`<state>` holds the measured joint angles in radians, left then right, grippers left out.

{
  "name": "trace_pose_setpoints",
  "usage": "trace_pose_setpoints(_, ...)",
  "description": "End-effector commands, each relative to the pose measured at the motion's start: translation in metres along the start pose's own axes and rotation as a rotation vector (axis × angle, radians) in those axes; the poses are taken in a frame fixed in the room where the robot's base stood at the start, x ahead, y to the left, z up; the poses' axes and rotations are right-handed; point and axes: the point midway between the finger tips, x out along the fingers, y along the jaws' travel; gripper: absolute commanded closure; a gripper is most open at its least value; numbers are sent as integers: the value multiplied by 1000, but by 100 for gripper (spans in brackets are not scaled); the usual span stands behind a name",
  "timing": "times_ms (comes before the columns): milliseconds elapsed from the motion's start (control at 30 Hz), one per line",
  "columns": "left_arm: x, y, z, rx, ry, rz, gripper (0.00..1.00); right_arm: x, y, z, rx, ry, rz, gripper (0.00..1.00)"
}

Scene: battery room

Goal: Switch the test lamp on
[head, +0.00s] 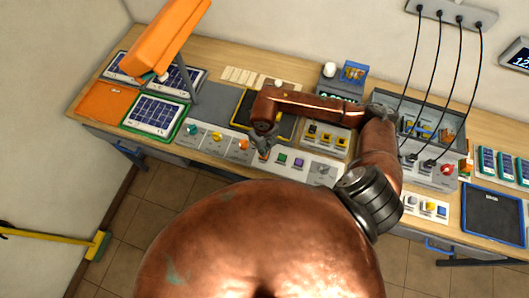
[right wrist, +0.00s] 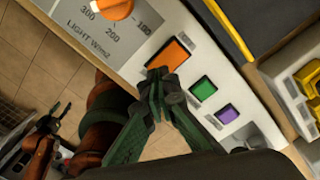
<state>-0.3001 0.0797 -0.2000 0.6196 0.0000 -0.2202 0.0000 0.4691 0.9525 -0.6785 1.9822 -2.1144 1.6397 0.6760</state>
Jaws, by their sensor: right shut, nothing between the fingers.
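The orange test lamp (head: 165,38) stands on a grey post over the back left of the bench. I cannot tell whether it is lit. A pale control panel (head: 215,140) runs along the bench's front edge. In the right wrist view its orange button (right wrist: 178,50) sits beside a green button (right wrist: 203,89) and a purple button (right wrist: 227,115). My right gripper (right wrist: 160,76) is shut and empty, its tips at the orange button's lower edge; contact is unclear. The right gripper also shows in the head view (head: 264,150). What looks like my left gripper (right wrist: 48,125) is low at the left.
An orange knob (right wrist: 112,8) with a light scale is near the buttons. Solar panels (head: 155,113) lie on the left of the bench. A black-and-yellow mat (head: 245,105) is behind the panel. A tester with cables (head: 430,172) stands at right.

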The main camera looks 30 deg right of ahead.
Motion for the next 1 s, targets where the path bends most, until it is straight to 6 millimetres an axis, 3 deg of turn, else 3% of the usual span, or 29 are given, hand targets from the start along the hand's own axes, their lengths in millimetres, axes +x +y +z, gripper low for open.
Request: trace_pose_setpoints(1000, 13, 1, 2, 0, -1, 0, 60, 15, 0, 0, 1, 0, 0, 100)
